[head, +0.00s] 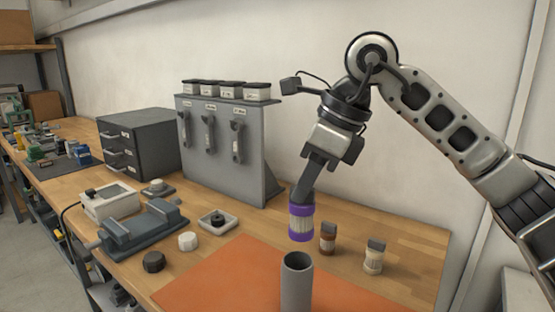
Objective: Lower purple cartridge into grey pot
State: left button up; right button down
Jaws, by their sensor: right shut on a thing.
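The purple cartridge (301,223) is a short cylinder with purple bands and a pale ribbed middle. My right gripper (303,194) is shut on its upper end and holds it upright in the air. The grey pot (297,287) is an open-topped cylinder on the orange mat, cut off by the bottom edge of the picture. The cartridge appears above and apart from the pot's rim, nearly in line with it in the picture. The inside bottom of the pot is hidden. My left gripper is not in view.
Two small capped bottles, one brown (328,238) and one cream (374,257), stand right of the cartridge. A grey tool rack (252,165) stands behind, left. A dark vise-like fixture (145,230) and round caps lie left. The orange mat (215,276) is bare around the pot.

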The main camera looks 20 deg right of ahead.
aim_at(307, 201)
jog(key=shift+w, duration=0.4)
jog(key=shift+s+f+b, duration=0.25)
jog(key=shift+f+b, duration=0.15)
jog(key=shift+b, duration=0.1)
jog(key=shift+s+f+b, duration=0.1)
jog(key=shift+f+b, duration=0.2)
notch_tip(307, 201, down, 3)
jog(key=shift+r+b, duration=0.1)
jog(key=shift+b, duration=1.05)
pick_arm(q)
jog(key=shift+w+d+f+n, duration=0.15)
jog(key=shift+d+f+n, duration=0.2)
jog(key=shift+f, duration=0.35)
pick_arm(e)
jog(key=shift+w, duration=0.2)
jog(key=shift+a, duration=0.1)
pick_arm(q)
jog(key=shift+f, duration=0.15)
pick_arm(e)
jog(key=shift+f, duration=0.35)
